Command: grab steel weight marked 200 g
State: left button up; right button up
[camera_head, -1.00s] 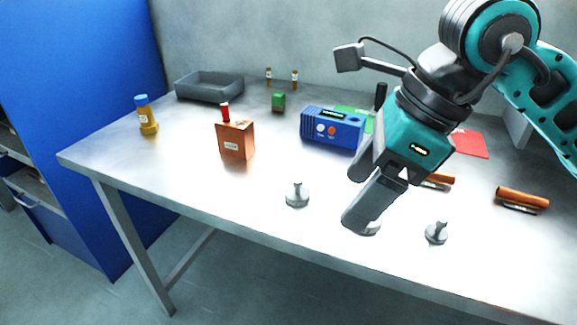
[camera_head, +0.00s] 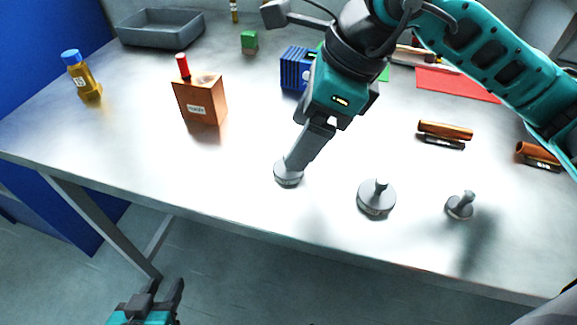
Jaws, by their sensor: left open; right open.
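Three steel weights with knobs stand near the front of the metal table: a left one (camera_head: 287,178), a middle one (camera_head: 376,199) and a smaller right one (camera_head: 460,207). Their markings are too small to read, so I cannot tell which is 200 g. My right gripper (camera_head: 298,160) points down at the left weight, its fingers hiding the knob. It is open; whether the fingers touch the weight is unclear. My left gripper (camera_head: 160,289) is open and empty, low at the bottom left, in front of the table.
An orange box (camera_head: 202,103) with a red-topped item and a yellow blue-capped bottle (camera_head: 84,78) stand to the left. Copper-coloured cylinders (camera_head: 445,130) lie right. The front left tabletop is clear.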

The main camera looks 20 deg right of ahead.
jog(key=x, duration=0.5)
jog(key=shift+s+a+f+b, duration=0.1)
jog(key=shift+f+b, duration=0.25)
jog(key=shift+b, duration=0.05)
jog(key=shift+c, duration=0.2)
jog(key=c, duration=1.2)
jog(key=shift+r, duration=0.1)
jog(key=shift+c, duration=0.2)
